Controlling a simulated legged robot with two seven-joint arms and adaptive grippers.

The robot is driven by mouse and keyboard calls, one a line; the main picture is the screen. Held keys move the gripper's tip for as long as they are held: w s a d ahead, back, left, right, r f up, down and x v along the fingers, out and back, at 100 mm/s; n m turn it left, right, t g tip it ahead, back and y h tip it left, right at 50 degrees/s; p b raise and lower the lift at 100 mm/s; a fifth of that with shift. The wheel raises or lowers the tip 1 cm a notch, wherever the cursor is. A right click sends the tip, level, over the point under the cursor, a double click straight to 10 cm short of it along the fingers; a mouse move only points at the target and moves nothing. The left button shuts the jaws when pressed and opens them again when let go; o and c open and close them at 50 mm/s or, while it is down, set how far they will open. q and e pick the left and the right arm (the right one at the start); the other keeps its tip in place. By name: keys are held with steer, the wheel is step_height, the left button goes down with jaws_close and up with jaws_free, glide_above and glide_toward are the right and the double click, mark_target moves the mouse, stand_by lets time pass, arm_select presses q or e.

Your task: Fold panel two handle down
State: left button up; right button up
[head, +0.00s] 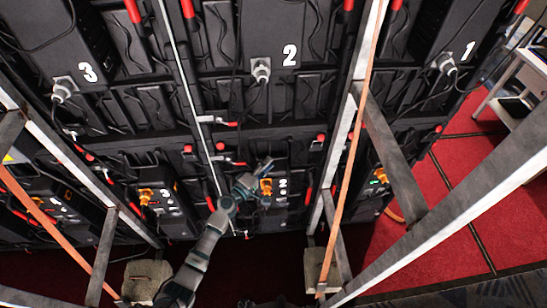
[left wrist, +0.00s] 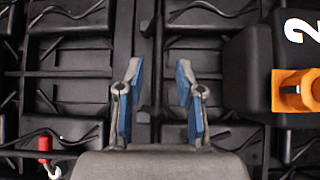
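The lower panel marked 2 (head: 283,184) is a black module of the video wall with an orange connector (head: 266,187). In the left wrist view the same kind of orange connector (left wrist: 298,90) and a white 2 show at the right edge. My left gripper (head: 256,178) is in front of this panel, close to the connector. In the left wrist view my left gripper (left wrist: 160,72) has its blue-padded fingers apart with nothing between them. A red-tipped handle (left wrist: 45,144) shows at the lower left there. Which red handle is panel two's folding handle, I cannot tell. My right gripper is not in view.
An upper module with a white 2 has a white plug (head: 261,70). Slanting metal braces (head: 341,165) and orange straps (head: 352,150) stand between me and the wall. Red carpet (head: 465,180) is open at the right, with a white table (head: 520,75) beyond.

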mark_target(274, 158)
arm_select(q)
steer(key=shift+x, duration=2.05)
jaws_close()
